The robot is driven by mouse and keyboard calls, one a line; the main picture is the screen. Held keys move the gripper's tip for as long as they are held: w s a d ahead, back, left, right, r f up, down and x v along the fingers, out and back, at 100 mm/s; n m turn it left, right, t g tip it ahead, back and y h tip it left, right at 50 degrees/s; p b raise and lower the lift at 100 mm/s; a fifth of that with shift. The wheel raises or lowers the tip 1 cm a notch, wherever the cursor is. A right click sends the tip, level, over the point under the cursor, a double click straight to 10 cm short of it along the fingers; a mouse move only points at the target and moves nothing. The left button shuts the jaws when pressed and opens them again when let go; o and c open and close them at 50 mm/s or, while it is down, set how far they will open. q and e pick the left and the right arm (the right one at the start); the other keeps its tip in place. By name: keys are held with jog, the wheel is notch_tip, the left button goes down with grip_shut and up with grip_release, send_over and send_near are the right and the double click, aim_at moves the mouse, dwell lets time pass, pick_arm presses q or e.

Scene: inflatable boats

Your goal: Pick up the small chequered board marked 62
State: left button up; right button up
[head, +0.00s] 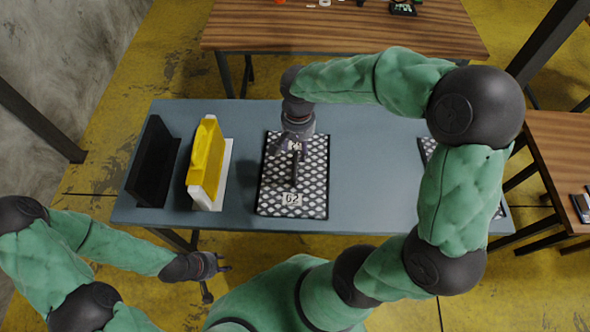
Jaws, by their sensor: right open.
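The chequered board marked 62 (313,181) lies flat on the blue-grey table. It is black and white, with a label reading 62 near its front edge and another label near the back, partly covered. My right gripper (289,160) is open over the back half of the board. A dark upright piece stands over the board's middle; I cannot tell whether it is a handle or a finger, or whether the gripper touches the board. My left gripper (219,283) hangs in front of the table's near edge, with its fingers apart and nothing between them.
A yellow item on a white base (207,160) and a black stand (152,165) stand left of the board. Another chequered item (428,148) is mostly hidden behind my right arm. Wooden tables stand behind (340,35) and right (565,150).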

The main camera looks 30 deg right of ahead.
aim_at(296, 164)
notch_tip(296, 164, down, 5)
jog(key=shift+s+f+b, duration=0.1)
jog(key=shift+b, duration=0.75)
notch_tip(296, 164, down, 5)
jog(key=b, duration=0.2)
jog(key=shift+a+f+b, duration=0.1)
jog(key=shift+b, duration=0.25)
jog(key=shift+w, duration=0.2)
grip_shut()
